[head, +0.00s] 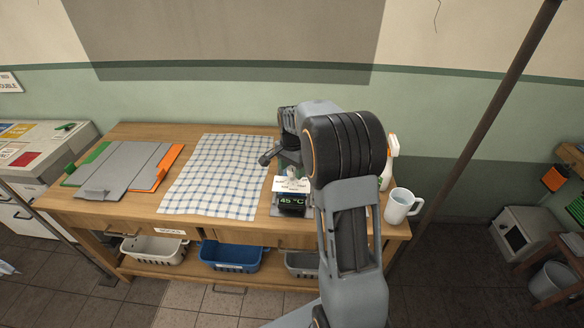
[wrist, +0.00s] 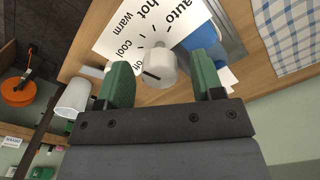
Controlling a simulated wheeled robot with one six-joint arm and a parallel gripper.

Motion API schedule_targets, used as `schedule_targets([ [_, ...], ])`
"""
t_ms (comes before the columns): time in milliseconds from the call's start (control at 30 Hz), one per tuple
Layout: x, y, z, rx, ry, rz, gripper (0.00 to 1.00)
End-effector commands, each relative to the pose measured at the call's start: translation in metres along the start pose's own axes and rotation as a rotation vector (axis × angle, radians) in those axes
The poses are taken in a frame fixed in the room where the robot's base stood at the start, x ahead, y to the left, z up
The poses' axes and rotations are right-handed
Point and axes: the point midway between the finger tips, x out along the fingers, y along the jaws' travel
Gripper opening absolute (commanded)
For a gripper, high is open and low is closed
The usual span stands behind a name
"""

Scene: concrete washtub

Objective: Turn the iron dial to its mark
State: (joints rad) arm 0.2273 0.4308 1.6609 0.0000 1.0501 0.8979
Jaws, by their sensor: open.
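In the wrist view the dial (wrist: 160,67) is a pale knob with a dark pointer line. The line points to the lower left, near the word "off" on a white label card (wrist: 118,44) that also reads cool, warm, hot and auto. My gripper (wrist: 161,62) is open, its green fingers on either side of the knob with gaps visible. A blue part (wrist: 196,38), possibly the iron's body, lies beyond the right finger.
A white mug (head: 402,206) stands at the table's right end, near a white and orange object (head: 389,162). A checked cloth (head: 222,175) lies left of the display, with grey and orange boards (head: 130,168) farther left. Baskets (head: 230,256) sit on the lower shelf.

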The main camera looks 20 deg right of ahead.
Motion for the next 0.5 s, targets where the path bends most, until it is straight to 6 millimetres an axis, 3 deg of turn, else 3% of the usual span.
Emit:
schedule_targets([
  [167, 0.0001, 0.0000, 0.0000, 0.000, 0.000, 0.000, 0.61],
  [500, -0.0002, 0.0000, 0.0000, 0.000, 0.000, 0.000, 0.29],
])
